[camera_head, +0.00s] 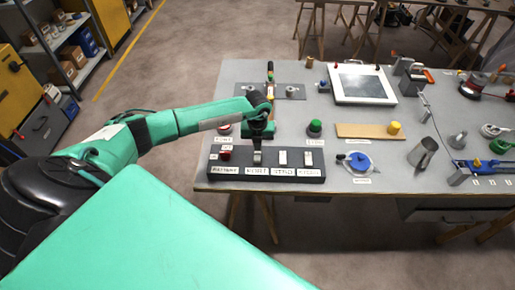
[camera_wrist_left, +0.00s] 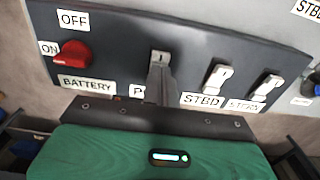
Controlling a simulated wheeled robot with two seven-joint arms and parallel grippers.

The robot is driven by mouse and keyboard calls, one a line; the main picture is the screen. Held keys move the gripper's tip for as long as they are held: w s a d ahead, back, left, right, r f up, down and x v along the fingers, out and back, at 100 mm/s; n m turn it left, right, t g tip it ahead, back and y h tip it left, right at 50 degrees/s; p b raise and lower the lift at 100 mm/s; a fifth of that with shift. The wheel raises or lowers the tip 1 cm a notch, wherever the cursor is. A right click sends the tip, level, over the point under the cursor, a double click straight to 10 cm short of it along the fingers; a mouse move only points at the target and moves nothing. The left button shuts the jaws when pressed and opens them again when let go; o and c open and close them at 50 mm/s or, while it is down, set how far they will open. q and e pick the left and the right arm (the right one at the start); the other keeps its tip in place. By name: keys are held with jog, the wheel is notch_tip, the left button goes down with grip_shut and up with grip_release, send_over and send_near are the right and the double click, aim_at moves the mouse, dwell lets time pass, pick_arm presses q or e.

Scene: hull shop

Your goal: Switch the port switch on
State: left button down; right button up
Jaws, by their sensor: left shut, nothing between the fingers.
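The black switch panel (camera_head: 268,171) lies at the near left of the bench; it fills the upper part of the left wrist view (camera_wrist_left: 115,40). My left gripper (camera_head: 257,158) is shut and empty, pointing down at the port switch. In the left wrist view its fingertips (camera_wrist_left: 160,72) are at the port switch (camera_wrist_left: 159,56) and cover part of it and its label. I cannot tell whether they touch it, nor how it is set. To its right are the pale STBD switch (camera_wrist_left: 217,76) and stern switch (camera_wrist_left: 267,86). My right gripper is not in view.
The red battery knob (camera_wrist_left: 72,54) is left of the port switch, its handle toward the ON label. Behind the panel stand a green button (camera_head: 315,127) and a wooden board (camera_head: 360,131). A blue-handled valve (camera_head: 360,161) is to the right.

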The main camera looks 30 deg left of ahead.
aim_at(257, 153)
pick_arm(q)
jog(key=shift+r+p, duration=1.35)
jog(key=shift+r, duration=1.1)
